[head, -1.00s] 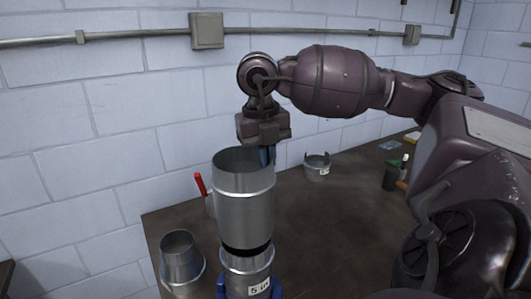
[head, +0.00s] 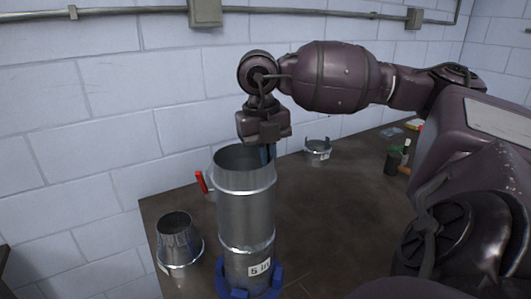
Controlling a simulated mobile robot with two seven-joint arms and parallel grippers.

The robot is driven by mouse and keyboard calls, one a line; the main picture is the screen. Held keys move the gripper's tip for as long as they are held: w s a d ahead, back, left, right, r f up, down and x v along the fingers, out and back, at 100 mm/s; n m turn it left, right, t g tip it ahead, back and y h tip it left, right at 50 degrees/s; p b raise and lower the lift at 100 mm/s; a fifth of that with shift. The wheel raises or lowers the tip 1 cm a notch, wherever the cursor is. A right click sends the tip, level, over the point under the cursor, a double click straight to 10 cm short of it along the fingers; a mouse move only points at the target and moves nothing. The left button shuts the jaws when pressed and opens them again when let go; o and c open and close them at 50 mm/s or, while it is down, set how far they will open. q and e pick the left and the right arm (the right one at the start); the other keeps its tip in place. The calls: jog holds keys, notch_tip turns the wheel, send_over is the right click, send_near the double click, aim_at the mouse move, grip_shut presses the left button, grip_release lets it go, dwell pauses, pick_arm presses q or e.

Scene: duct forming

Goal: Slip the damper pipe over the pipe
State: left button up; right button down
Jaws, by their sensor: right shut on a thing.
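The damper pipe (head: 245,212) is a shiny metal cylinder with a red handle (head: 202,182) on its left side. It stands upright in the middle of the head view. My right gripper (head: 267,153) points down and is shut on its upper rim at the back right. The lower pipe (head: 240,266), labelled "5 in", stands upright in a blue holder (head: 235,293). The damper pipe's lower end meets the lower pipe with no gap showing. How far it overlaps cannot be seen. My left gripper is not in view.
A tapered metal piece (head: 179,243) stands on the brown table (head: 335,215) at the left. A short metal collar (head: 318,150) stands at the back. A dark green bottle (head: 392,161) and small items are at the back right. A white block wall is behind.

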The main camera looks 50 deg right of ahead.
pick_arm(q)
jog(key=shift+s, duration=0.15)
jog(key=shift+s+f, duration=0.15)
pick_arm(e)
jog(key=c, duration=1.2)
grip_release()
jog(key=r, duration=0.7)
jog(key=a+r, duration=0.1)
jog(key=r, duration=0.3)
jog(key=shift+w, duration=0.2)
jog(key=shift+f, duration=0.1)
